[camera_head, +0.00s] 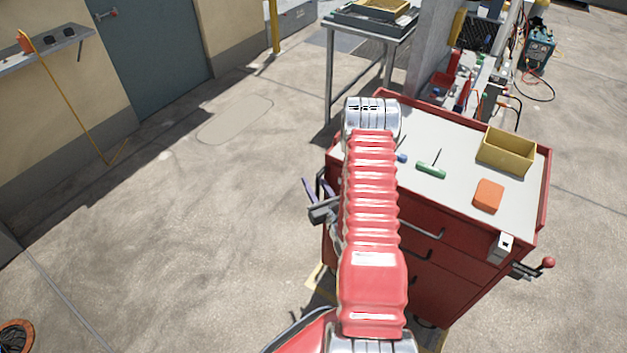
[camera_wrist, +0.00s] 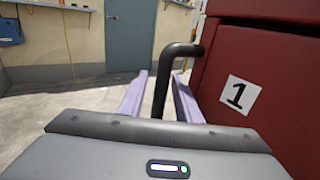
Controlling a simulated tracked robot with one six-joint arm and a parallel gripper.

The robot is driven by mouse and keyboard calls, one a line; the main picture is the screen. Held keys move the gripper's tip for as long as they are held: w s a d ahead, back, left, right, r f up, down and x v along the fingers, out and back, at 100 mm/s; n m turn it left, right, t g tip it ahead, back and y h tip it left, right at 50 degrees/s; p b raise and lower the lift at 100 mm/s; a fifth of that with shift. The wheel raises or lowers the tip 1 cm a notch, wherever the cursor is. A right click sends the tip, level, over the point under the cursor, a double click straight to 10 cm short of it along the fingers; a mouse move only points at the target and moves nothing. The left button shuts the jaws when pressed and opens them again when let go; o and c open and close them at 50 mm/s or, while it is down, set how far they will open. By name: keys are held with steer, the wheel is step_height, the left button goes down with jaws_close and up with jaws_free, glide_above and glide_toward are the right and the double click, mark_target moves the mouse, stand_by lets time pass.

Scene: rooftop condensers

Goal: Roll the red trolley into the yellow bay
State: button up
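The red trolley (camera_head: 470,240) stands right of centre in the head view, with a pale top and drawers. Its red side (camera_wrist: 265,70) with a label "1" fills the right of the wrist view. My gripper (camera_head: 316,184) is at the trolley's left side. In the wrist view its purple fingers (camera_wrist: 159,80) are open, one on each side of the trolley's black bar handle (camera_wrist: 158,98), with a gap seen at the left finger. Yellow floor marking (camera_head: 315,276) shows by the trolley's foot; my arm and the trolley hide most of it, so I cannot tell its outline.
On the trolley top are a yellow bin (camera_head: 507,150), an orange block (camera_head: 488,196) and a green-handled tool (camera_head: 431,170). A metal table (camera_head: 368,25) and cluttered equipment stand behind. A wall with a blue-grey door (camera_head: 155,60) is at the left. The floor between is clear.

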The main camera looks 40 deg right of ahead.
steer(key=v, duration=1.2)
steer(key=shift+s, duration=0.3)
steer(key=shift+a+f, duration=0.15)
